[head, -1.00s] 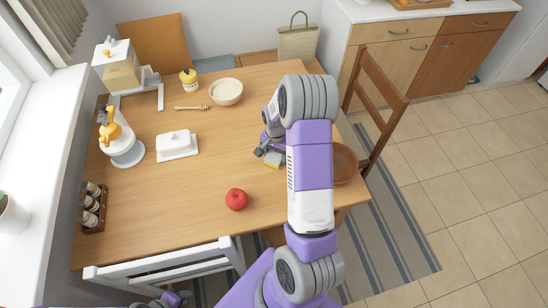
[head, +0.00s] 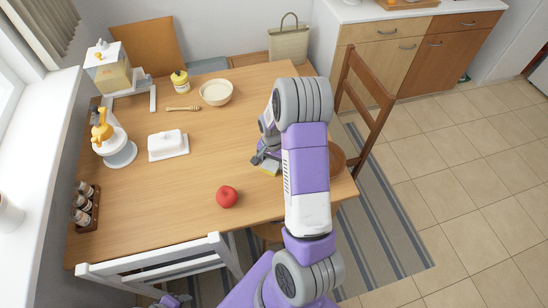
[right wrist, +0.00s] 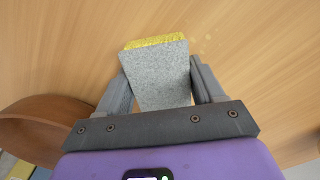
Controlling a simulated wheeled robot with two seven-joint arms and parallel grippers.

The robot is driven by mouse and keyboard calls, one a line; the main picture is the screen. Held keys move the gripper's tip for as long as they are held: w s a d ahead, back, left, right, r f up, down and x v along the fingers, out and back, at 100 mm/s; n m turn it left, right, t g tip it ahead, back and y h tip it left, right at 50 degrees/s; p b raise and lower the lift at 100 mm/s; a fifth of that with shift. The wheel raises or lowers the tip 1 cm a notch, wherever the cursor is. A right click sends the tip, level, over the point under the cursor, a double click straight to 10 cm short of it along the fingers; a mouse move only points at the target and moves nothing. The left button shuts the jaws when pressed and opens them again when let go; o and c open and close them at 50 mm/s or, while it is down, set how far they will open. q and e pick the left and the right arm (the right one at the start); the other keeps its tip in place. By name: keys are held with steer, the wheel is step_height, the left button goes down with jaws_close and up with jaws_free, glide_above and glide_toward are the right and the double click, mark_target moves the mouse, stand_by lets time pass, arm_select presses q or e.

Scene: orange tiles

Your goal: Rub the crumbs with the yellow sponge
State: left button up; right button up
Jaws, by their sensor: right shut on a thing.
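The sponge (right wrist: 157,72) has a yellow layer and a grey layer. My right gripper (right wrist: 160,85) is shut on it, one finger on each side, with the yellow face turned toward the wooden table. In the head view the sponge (head: 269,169) shows as a small yellow patch under my right gripper (head: 263,160), at or just above the tabletop; contact is unclear. Faint pale specks, likely the crumbs (right wrist: 206,41), lie on the table just beyond the sponge's upper right corner. In the head view I cannot make out crumbs. Part of my left gripper (head: 172,300) shows at the bottom edge; its fingers are unclear.
A brown bowl (right wrist: 38,130) stands close to my right gripper, partly behind my arm in the head view. A red apple (head: 227,197) lies left of the sponge. A butter dish (head: 168,145), cream bowl (head: 216,92) and honey dipper (head: 184,108) stand farther left and back.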

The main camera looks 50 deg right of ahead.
steer(key=shift+s+a, duration=0.5)
steer(key=shift+s, duration=0.2)
step_height(320, 180, up, 3)
steer(key=shift+f+p, duration=0.1)
steer(key=shift+p, duration=0.85)
steer(key=shift+w+r+p, duration=0.15)
steer(key=shift+r+p, duration=0.5)
steer(key=shift+r, duration=0.1)
steer(key=shift+d+r+p, duration=0.1)
steer(key=shift+r+p, duration=1.45)
steer(key=shift+r, duration=0.4)
arm_select(q)
step_height(320, 180, up, 6)
steer(key=shift+s+r, duration=0.2)
steer(key=shift+s, duration=0.25)
